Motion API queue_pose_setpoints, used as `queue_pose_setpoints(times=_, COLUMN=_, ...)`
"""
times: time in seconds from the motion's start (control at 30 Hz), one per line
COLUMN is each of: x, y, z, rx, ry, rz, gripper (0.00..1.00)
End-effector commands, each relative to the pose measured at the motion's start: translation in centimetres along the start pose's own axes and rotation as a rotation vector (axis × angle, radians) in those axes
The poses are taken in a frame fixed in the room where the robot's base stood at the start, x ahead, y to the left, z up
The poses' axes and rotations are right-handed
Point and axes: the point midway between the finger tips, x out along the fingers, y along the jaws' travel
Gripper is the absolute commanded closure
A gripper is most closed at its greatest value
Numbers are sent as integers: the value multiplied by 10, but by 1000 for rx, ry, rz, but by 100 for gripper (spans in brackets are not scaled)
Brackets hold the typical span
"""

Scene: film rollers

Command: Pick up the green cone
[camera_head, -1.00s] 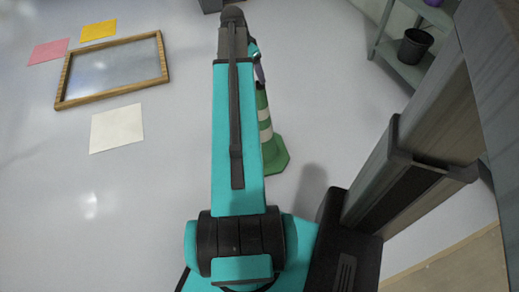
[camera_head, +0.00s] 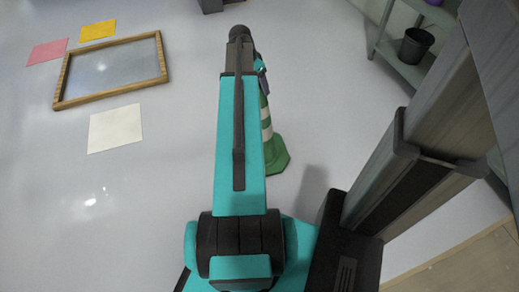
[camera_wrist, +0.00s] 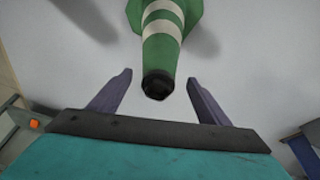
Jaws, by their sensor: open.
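The green cone (camera_head: 276,154) with white bands stands on the floor, partly hidden behind my arm in the head view. In the wrist view the cone (camera_wrist: 163,45) shows with its dark tip pointing toward my gripper (camera_wrist: 160,92). The gripper's two purple fingers are apart, one on each side of the tip. The tip lies between the fingertips in the picture, with a gap on both sides. I cannot tell the exact depth between the fingers and the cone.
A wooden-framed panel (camera_head: 70,96) lies on the floor at left. Pink (camera_head: 47,52), yellow (camera_head: 98,30) and white (camera_head: 115,128) sheets lie around it. A shelf (camera_head: 398,62) with a black pot (camera_head: 414,45) stands at upper right.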

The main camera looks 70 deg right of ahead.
Motion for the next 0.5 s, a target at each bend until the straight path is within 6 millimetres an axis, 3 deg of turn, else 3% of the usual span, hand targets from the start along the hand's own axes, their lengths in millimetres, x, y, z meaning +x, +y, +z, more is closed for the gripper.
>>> queue_pose_setpoints(times=0.27, x=7, y=0, z=1, rx=0, ry=0, rz=1, gripper=29)
queue_pose_setpoints(times=0.5, x=34, y=2, z=1, rx=-1, ry=0, rz=0, gripper=29)
